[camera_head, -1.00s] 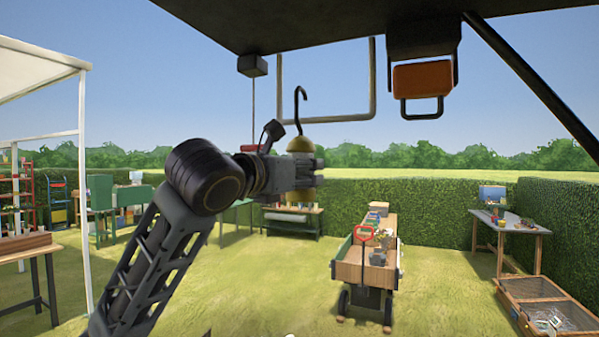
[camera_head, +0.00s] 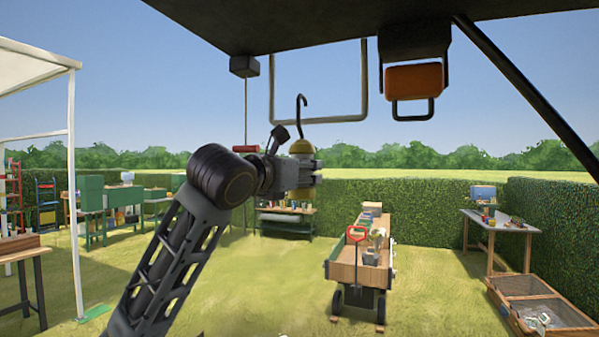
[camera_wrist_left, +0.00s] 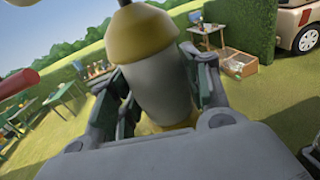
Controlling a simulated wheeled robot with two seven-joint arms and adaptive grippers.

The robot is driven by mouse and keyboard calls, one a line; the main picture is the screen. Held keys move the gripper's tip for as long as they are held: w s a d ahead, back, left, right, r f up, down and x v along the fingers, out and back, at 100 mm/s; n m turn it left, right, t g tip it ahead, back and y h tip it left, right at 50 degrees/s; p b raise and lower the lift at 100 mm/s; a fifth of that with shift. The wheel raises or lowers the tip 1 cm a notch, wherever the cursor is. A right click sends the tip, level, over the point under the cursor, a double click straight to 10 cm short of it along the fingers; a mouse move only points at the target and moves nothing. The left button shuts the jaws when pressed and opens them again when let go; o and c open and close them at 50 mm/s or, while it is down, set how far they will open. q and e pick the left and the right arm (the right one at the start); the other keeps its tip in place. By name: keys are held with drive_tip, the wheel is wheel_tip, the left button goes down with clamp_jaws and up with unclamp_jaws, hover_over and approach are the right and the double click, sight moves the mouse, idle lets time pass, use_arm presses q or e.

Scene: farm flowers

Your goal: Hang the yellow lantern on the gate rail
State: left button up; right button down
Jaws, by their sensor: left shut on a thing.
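The yellow lantern (camera_head: 301,147) is upright, with a dark open hook (camera_head: 301,104) above its yellow cap. My left gripper (camera_head: 306,176) is shut around its body. In the left wrist view the lantern's pale grey body (camera_wrist_left: 160,85) sits between the two fingers (camera_wrist_left: 158,100), its yellow cap above them. A grey U-shaped bar (camera_head: 345,118), possibly the gate rail, hangs from the dark overhead panel. In the head view the hook overlaps the space inside the U, its top above the lower bar. Whether they touch or differ in depth I cannot tell. My right gripper is out of view.
A dark panel (camera_head: 300,22) spans the top, with an orange-fronted box (camera_head: 414,81) and a small dark block (camera_head: 244,66) hanging below it. A wooden cart (camera_head: 343,262) stands on the grass ahead. Tables stand left and right; a hedge closes the back.

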use_arm(q)
drive_tip(key=shift+w+d, duration=0.2)
drive_tip(key=shift+w, duration=0.4)
drive_tip(key=shift+w+d+f+b, duration=0.2)
drive_tip(key=shift+w+f, duration=0.25)
drive_tip(key=shift+f, duration=0.3)
drive_tip(key=shift+w+d+f+b, duration=0.15)
drive_tip(key=shift+w+f, duration=0.3)
drive_tip(key=shift+f, duration=0.3)
drive_tip(key=shift+f, duration=0.5)
idle(0.6)
drive_tip(key=o, duration=1.3)
drive_tip(key=shift+o, duration=1.4)
drive_tip(key=shift+r, duration=0.1)
